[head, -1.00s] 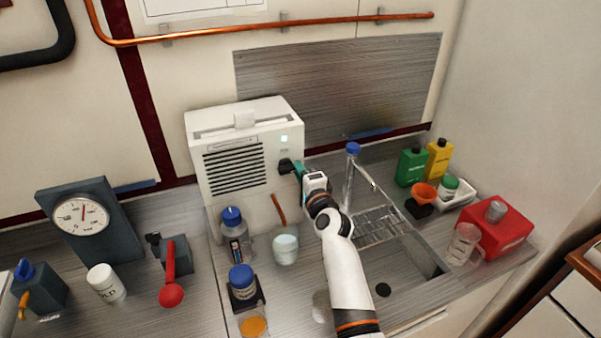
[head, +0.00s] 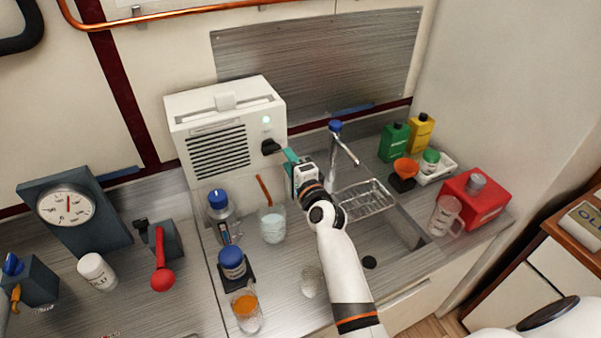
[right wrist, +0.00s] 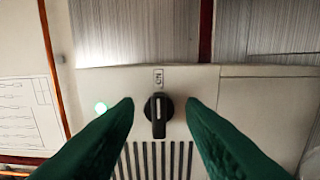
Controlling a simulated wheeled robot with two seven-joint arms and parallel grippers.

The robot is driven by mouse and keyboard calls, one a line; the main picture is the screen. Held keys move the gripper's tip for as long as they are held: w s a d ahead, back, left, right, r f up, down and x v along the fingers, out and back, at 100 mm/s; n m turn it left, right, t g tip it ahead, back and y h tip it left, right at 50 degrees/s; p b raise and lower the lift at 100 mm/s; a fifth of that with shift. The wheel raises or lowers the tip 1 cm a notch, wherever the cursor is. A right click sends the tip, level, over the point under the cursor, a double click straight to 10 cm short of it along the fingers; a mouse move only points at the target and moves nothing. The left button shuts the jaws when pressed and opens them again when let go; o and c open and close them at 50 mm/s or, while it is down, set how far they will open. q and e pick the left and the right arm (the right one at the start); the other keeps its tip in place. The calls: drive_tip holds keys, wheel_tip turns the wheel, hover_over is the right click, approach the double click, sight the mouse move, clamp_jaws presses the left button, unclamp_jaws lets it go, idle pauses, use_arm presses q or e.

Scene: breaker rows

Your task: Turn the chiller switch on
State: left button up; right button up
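The chiller is a white box (head: 222,95) with a vent grille, against the back wall. Its black rotary switch (head: 270,146) is at the front right, below a lit green lamp (head: 266,120). In the right wrist view the switch (right wrist: 158,116) is centred, its bar lined up with a small label (right wrist: 158,78) that I cannot read surely; the lamp (right wrist: 101,107) glows green. My right gripper (head: 291,156) is open and empty, just right of the switch in the head view. Its green fingers stand apart on either side of the switch in the wrist view, with gaps. My left gripper is out of view.
A beaker (head: 272,225) with an orange rod and blue-capped bottles (head: 222,218) stand before the chiller. A faucet (head: 337,150) and sink rack (head: 366,199) are right of the gripper. A gauge (head: 66,205) and red-handled valve (head: 162,265) are at left.

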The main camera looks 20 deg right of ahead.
drive_tip(key=s+p, duration=0.1)
drive_tip(key=s, duration=0.7)
drive_tip(key=shift+d, duration=0.15)
